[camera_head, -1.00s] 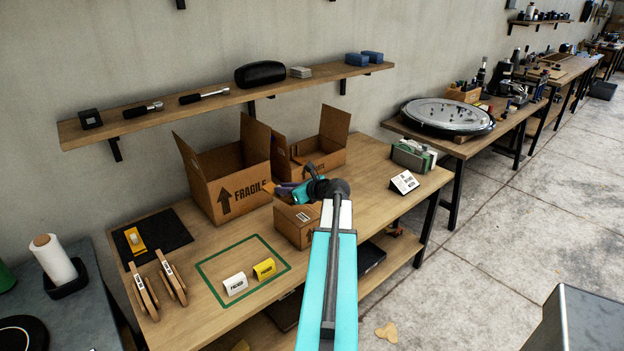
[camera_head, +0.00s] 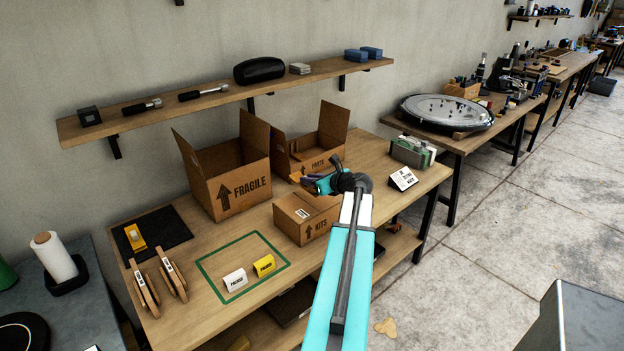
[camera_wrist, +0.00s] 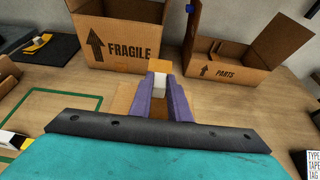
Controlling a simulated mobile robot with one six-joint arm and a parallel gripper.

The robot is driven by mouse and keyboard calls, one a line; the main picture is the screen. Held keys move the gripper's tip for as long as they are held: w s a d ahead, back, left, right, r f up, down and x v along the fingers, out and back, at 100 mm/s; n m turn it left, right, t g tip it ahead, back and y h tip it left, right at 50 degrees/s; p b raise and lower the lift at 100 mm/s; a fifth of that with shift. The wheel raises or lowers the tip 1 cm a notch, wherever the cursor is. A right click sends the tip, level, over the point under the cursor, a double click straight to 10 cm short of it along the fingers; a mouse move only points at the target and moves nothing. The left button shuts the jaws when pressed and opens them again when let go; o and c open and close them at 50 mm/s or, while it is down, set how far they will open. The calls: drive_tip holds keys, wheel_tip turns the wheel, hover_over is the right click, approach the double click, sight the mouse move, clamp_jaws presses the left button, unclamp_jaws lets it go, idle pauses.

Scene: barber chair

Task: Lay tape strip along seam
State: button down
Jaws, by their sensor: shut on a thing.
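My gripper (camera_head: 308,181) is above the back right of the closed KITS box (camera_head: 305,218). In the wrist view its purple fingers (camera_wrist: 159,92) are shut on a small piece with a pale block and a tan-orange end, seemingly the tape strip (camera_wrist: 160,68). The strip's orange end also shows at the gripper's left in the head view (camera_head: 296,177). It appears held clear of the box; the exact gap cannot be told. The KITS box has a white label on top; its seam is too small to make out clearly. In the wrist view the fingers hide much of the box (camera_wrist: 122,97).
Open FRAGILE (camera_head: 228,185) and PARTS (camera_head: 318,150) boxes stand behind. A green-outlined area (camera_head: 222,299) with white and yellow tags lies left, beside two wooden holders (camera_head: 172,278). A tape-tag sign (camera_head: 403,178) stands right. A shelf (camera_head: 220,98) runs above. Table between is clear.

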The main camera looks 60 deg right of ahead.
sight(310, 188)
drive_tip(key=shift+f+b, duration=1.95)
drive_tip(key=shift+f, duration=0.4)
drive_tip(key=shift+f+b, duration=0.5)
drive_tip(key=shift+f, duration=0.8)
drive_tip(key=c, duration=1.6)
unclamp_jaws()
drive_tip(key=b+v, duration=0.1)
drive_tip(key=v, duration=1.2)
drive_tip(key=shift+s+a+r, duration=0.15)
drive_tip(key=shift+s+r, duration=0.05)
drive_tip(key=shift+s, duration=0.1)
